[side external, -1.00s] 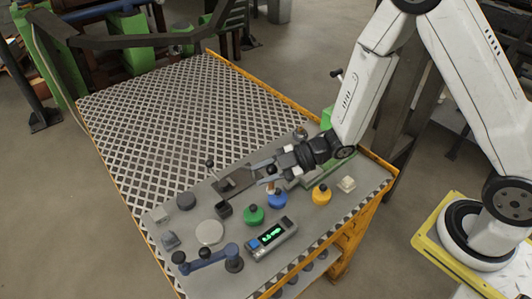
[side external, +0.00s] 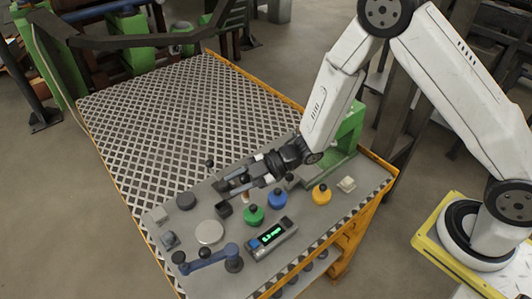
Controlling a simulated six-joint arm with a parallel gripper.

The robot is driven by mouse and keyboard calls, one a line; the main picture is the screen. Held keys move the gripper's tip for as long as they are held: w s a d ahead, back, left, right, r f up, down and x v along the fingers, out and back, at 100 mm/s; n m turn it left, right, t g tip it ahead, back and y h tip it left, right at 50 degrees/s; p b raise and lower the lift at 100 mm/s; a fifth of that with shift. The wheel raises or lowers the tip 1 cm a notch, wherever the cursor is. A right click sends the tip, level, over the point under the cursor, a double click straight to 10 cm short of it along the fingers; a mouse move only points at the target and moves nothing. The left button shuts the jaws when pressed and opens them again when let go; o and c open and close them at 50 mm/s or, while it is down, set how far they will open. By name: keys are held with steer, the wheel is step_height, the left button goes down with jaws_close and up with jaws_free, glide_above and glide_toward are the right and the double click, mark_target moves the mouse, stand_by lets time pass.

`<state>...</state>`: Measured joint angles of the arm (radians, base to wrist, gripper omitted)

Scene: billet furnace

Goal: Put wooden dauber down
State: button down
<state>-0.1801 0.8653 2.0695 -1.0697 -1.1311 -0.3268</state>
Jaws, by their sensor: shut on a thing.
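The wooden dauber (side external: 246,197) is a small light-wood piece, partly hidden by the fingers. My gripper (side external: 236,189) is shut on it, low over the back of the grey worktop strip (side external: 305,222). A small dark open box (side external: 223,209) stands just left of and in front of the dauber. I cannot tell whether the dauber's lower end touches anything.
A dark lever with a ball knob (side external: 210,163) rises behind the gripper. A digital display unit (side external: 268,237) and a blue jointed arm (side external: 208,257) lie in front. The patterned tabletop (side external: 180,110) behind is clear.

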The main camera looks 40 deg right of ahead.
steer(key=w+a+f, duration=0.2)
steer(key=w+f, duration=0.4)
steer(key=shift+w+a+f, duration=0.35)
steer(key=shift+w+a, duration=0.05)
steer(key=shift+w+a+f, duration=0.1)
steer(key=shift+w+f, duration=0.05)
steer(key=shift+f, duration=0.75)
steer(key=shift+w+f, duration=0.1)
steer(key=shift+f, duration=0.8)
steer(key=shift+f, duration=0.15)
steer(key=shift+c, duration=2)
jaws_free()
steer(key=shift+r, duration=0.2)
steer(key=v, duration=0.7)
steer(key=shift+d, duration=0.25)
